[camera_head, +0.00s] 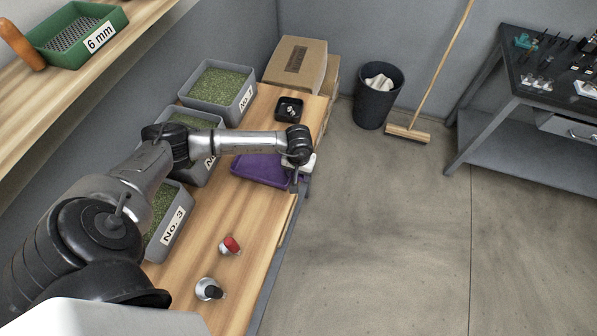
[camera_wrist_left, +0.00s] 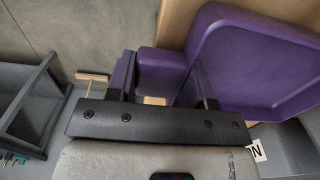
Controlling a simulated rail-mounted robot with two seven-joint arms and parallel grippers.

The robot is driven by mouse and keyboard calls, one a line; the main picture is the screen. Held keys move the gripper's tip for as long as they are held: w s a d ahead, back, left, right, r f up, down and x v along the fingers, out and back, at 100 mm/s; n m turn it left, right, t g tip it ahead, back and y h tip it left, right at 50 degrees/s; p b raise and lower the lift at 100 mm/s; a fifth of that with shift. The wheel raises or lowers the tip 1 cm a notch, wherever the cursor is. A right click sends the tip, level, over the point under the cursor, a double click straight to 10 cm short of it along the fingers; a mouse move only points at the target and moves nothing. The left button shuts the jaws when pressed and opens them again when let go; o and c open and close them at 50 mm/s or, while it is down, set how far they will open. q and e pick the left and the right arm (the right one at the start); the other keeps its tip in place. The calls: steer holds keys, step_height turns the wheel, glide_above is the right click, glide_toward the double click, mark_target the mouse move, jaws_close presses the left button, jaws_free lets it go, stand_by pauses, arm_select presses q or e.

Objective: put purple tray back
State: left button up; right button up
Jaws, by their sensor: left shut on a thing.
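The purple tray (camera_head: 258,170) is at the right edge of the wooden bench, partly hidden behind my left forearm. I cannot tell whether it rests on the bench or is slightly above it. My left gripper (camera_head: 298,178) is at the tray's right end, by the bench edge. In the left wrist view the tray (camera_wrist_left: 255,62) fills the upper right, and my left gripper (camera_wrist_left: 157,82) is shut on its small end tab. My right gripper is not in view.
Grey bins of green beans (camera_head: 220,87) line the bench's left side. A small black tray (camera_head: 289,109) stands behind the purple one. A red-topped item (camera_head: 230,245) and a silver-and-black item (camera_head: 209,289) stand in front. Cardboard boxes (camera_head: 297,62) are behind the bench.

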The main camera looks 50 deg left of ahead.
arm_select(q)
steer(key=shift+f, duration=0.25)
steer(key=shift+f, duration=0.15)
steer(key=o, duration=1)
